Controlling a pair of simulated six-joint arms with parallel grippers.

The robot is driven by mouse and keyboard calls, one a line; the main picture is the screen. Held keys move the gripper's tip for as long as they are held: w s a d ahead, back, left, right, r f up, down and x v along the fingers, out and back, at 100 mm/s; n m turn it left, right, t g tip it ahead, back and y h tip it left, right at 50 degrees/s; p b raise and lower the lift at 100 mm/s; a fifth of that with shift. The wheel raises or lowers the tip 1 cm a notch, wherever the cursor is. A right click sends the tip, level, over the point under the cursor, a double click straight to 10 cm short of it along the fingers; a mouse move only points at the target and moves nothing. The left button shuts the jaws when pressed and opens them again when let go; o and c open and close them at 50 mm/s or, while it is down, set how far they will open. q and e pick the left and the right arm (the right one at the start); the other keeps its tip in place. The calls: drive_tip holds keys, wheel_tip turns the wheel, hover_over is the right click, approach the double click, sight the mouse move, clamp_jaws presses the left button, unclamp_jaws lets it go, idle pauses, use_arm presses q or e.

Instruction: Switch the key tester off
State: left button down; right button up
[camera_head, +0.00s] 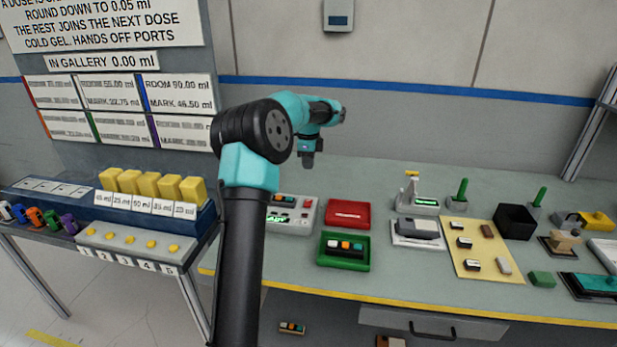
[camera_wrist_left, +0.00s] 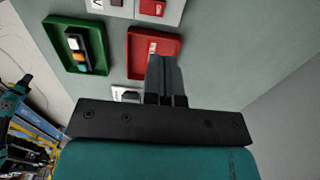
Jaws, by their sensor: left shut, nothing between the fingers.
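My left gripper (camera_head: 308,163) is shut and empty, pointing down above the back of the bench, behind the white device and the red tray. In the left wrist view its closed fingers (camera_wrist_left: 166,75) overlap the red tray's edge in the picture; I see no contact. A white device (camera_head: 292,214) with a lit green display and red parts sits left of the red tray, partly hidden by my arm; part of it shows in the wrist view (camera_wrist_left: 153,8). Another grey device (camera_head: 416,204) has a green display. No readable label shows which is the key tester. My right gripper is out of view.
To the right are a grey device (camera_head: 418,232), a yellow mat (camera_head: 465,267) with small parts and a black bin (camera_head: 514,222). The bench's back strip is clear.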

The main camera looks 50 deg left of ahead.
sight(308, 203)
use_arm(q)
wheel_tip(308, 203, down, 13)
drive_tip(key=shift+f, duration=0.15)
idle(0.4)
drive_tip(key=shift+s+a+f, duration=0.1)
drive_tip(key=shift+a+f, duration=0.05)
drive_tip(key=shift+w+d, duration=0.2)
drive_tip(key=shift+s, duration=0.15)
drive_tip(key=shift+s+d+r, duration=0.35)
drive_tip(key=shift+s, duration=0.15)
drive_tip(key=shift+r, duration=0.15)
idle(0.4)
